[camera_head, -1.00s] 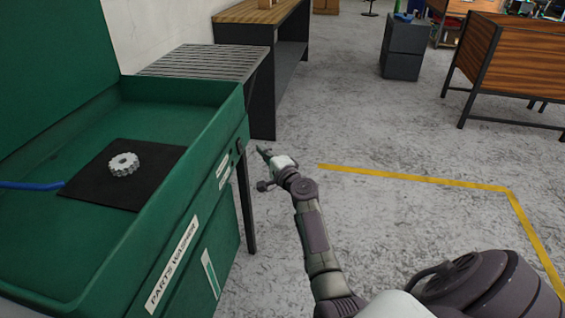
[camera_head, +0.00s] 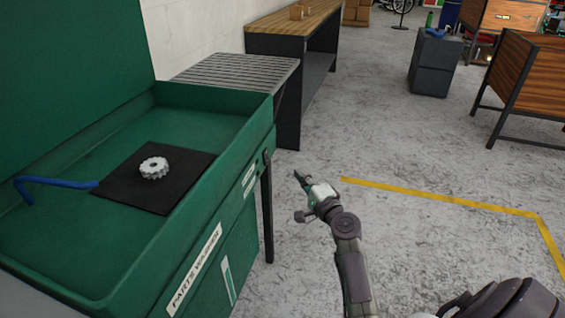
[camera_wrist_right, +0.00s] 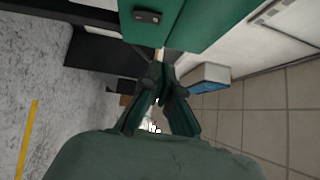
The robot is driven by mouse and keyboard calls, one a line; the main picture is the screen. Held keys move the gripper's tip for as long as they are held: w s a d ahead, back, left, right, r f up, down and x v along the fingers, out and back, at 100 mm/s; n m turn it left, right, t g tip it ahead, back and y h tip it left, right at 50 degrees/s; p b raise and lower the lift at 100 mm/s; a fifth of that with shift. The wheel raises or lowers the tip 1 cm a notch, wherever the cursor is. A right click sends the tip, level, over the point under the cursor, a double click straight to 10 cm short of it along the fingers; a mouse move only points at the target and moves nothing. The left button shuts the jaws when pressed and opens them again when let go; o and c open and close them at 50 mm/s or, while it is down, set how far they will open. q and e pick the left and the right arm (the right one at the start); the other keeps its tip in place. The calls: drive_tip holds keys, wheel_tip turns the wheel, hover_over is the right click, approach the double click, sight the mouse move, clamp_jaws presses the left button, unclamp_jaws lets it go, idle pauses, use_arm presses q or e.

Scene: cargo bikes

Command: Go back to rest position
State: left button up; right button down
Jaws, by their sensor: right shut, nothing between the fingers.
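My right gripper (camera_head: 300,178) is shut and empty. It hangs over the concrete floor, just right of the green parts washer (camera_head: 262,128) and apart from it in the head view. In the right wrist view its fingers (camera_wrist_right: 160,75) come together at the tips, with the washer's green side and a dark latch (camera_wrist_right: 148,16) beyond. My left gripper does not show in the head view.
A grey-white gear (camera_head: 154,168) lies on a black mat (camera_head: 135,197) in the washer, beside a blue hooked tube (camera_head: 55,183). A wood-topped bench (camera_head: 290,22) stands behind. Open floor with a yellow line (camera_head: 440,196) lies to the right.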

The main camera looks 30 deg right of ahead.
drive_tip(key=s+a+f+n+g+y, duration=0.1)
drive_tip(key=s+a+f+n+g, duration=0.3)
drive_tip(key=f, duration=0.7)
drive_tip(key=s+a+f+n+g+y, duration=0.1)
drive_tip(key=s+a+f+n+g, duration=0.2)
drive_tip(key=s+a+f+n, duration=0.5)
drive_tip(key=s+a+f+n+g+y, duration=0.1)
drive_tip(key=s+a+f+g, duration=0.2)
drive_tip(key=f, duration=1)
drive_tip(key=s+a+f+n+g+h, duration=0.1)
drive_tip(key=s+a+f+n+g, duration=0.2)
drive_tip(key=s+f, duration=0.6)
drive_tip(key=s+a+f+n+g+h, duration=0.1)
drive_tip(key=s+f+n+g, duration=0.35)
drive_tip(key=s, duration=0.95)
use_arm(q)
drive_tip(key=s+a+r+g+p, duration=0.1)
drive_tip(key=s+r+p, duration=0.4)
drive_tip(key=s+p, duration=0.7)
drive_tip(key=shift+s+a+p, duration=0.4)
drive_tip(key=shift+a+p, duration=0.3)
drive_tip(key=shift+p, duration=0.5)
use_arm(e)
drive_tip(key=s+d+r+n, duration=0.1)
drive_tip(key=s+r, duration=0.4)
drive_tip(key=s, duration=0.8)
drive_tip(key=shift+d, duration=0.7)
